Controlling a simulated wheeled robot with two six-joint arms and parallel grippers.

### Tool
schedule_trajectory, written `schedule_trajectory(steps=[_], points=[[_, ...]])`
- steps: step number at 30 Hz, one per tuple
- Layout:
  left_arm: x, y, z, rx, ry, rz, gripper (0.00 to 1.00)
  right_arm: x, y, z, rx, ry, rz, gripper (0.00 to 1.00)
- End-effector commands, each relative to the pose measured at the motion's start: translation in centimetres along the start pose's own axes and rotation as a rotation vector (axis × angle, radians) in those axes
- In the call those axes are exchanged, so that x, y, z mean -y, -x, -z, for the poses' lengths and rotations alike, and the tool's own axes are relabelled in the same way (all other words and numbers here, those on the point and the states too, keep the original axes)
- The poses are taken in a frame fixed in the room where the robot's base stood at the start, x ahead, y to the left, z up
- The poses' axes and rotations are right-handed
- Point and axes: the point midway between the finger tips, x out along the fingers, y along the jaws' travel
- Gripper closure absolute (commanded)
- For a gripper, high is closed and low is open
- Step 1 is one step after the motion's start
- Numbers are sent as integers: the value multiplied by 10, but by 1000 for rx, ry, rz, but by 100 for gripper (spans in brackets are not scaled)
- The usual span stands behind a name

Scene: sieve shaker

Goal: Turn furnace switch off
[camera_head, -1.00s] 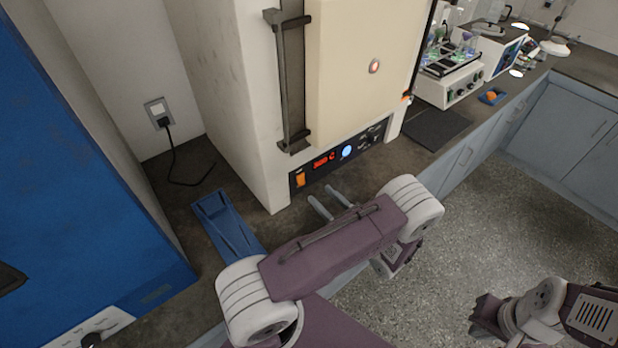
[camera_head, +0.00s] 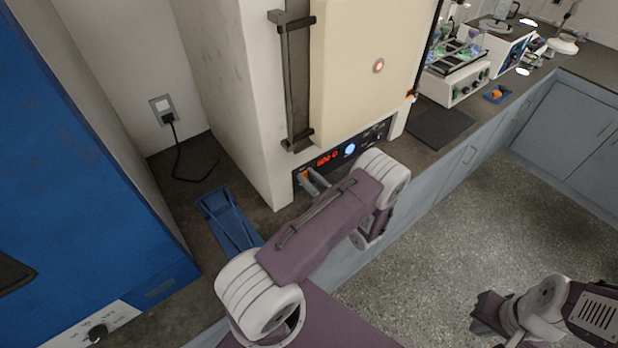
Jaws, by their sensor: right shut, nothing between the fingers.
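The furnace (camera_head: 240,110) is a tall cream box with a control panel (camera_head: 372,139) low on its front. The panel has a red lit display (camera_head: 327,160) and a round blue-white light (camera_head: 350,149). The orange switch (camera_head: 304,174) is at the panel's left end, mostly hidden behind my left gripper. My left gripper (camera_head: 313,183) has its two grey fingers apart in front of the switch; I cannot tell whether they touch it. My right gripper (camera_head: 482,312) is shut and empty, low over the floor at the right.
A blue tray (camera_head: 228,220) lies on the dark counter left of my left arm. A large blue cabinet (camera_head: 80,150) stands at the left. A dark mat (camera_head: 441,127) and a white shaker (camera_head: 455,84) are right of the furnace.

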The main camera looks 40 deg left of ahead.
Motion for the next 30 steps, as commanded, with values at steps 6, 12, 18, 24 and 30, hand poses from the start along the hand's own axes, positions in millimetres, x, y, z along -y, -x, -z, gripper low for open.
schedule_trajectory(steps=[6,12,18,24,30], points=[[0,1,14,84,-1,-1,100,-1,-30,-3,0,0,0,100],[0,4,17,248,0,-2,100,-1,-62,-6,0,0,0,100],[0,5,10,297,0,-1,100,-1,-64,-7,0,0,0,100],[0,5,9,296,0,-1,100,-1,-63,-6,0,0,0,100],[0,5,9,295,0,-1,55,-1,-63,-6,0,0,0,100]])
